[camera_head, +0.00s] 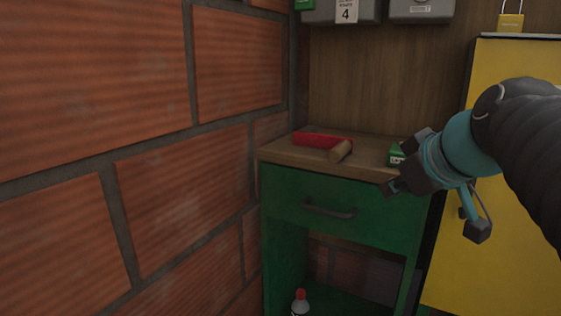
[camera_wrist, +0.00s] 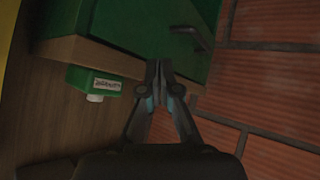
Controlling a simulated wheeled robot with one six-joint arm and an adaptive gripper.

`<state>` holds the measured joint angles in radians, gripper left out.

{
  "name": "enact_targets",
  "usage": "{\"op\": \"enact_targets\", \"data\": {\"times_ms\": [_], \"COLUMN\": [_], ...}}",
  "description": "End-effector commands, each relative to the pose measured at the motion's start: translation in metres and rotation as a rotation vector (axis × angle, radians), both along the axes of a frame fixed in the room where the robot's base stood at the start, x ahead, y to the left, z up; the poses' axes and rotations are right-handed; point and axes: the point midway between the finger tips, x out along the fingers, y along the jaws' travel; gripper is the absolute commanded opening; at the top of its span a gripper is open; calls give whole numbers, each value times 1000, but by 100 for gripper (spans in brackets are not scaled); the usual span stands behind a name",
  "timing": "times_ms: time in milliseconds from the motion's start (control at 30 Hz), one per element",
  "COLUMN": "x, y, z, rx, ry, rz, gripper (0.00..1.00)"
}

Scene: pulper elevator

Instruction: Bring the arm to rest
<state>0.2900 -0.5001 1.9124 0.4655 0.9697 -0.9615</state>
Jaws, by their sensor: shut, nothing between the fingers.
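My arm reaches in from the right in the head view. My gripper (camera_head: 390,188) is in front of the right part of a wooden-topped green cabinet (camera_head: 335,212), near the top's front edge. In the wrist view my gripper (camera_wrist: 160,66) has its two fingers together with nothing between them. A small green box (camera_head: 396,155) stands on the cabinet top just behind the gripper, partly hidden by it. The box also shows in the wrist view (camera_wrist: 92,80), with a white label and a white knob.
A red and tan object (camera_head: 322,141) lies on the cabinet top. The drawer (camera_head: 330,210) looks shut. A red-capped bottle (camera_head: 300,303) stands below. A brick wall (camera_head: 120,130) is at left, a yellow cabinet (camera_head: 505,110) with a padlock (camera_head: 511,22) on top at right. Grey boxes (camera_head: 421,9) hang above.

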Motion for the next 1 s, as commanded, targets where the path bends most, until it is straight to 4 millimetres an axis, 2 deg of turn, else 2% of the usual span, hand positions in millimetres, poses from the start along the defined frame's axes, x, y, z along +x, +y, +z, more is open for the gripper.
{"op": "enact_targets", "data": {"times_ms": [33,200,300,433,533,633,1000], "x": [-14,-61,-88,-115,-126,-131,-131], "y": [9,22,25,25,23,24,24], "z": [-24,-109,-153,-194,-212,-219,-220], "rx": [33,123,152,170,175,178,181], "ry": [57,237,316,375,397,406,407], "rz": [-35,-211,-309,-408,-454,-476,-480], "gripper": [0,0,0,0,0,0,0]}}
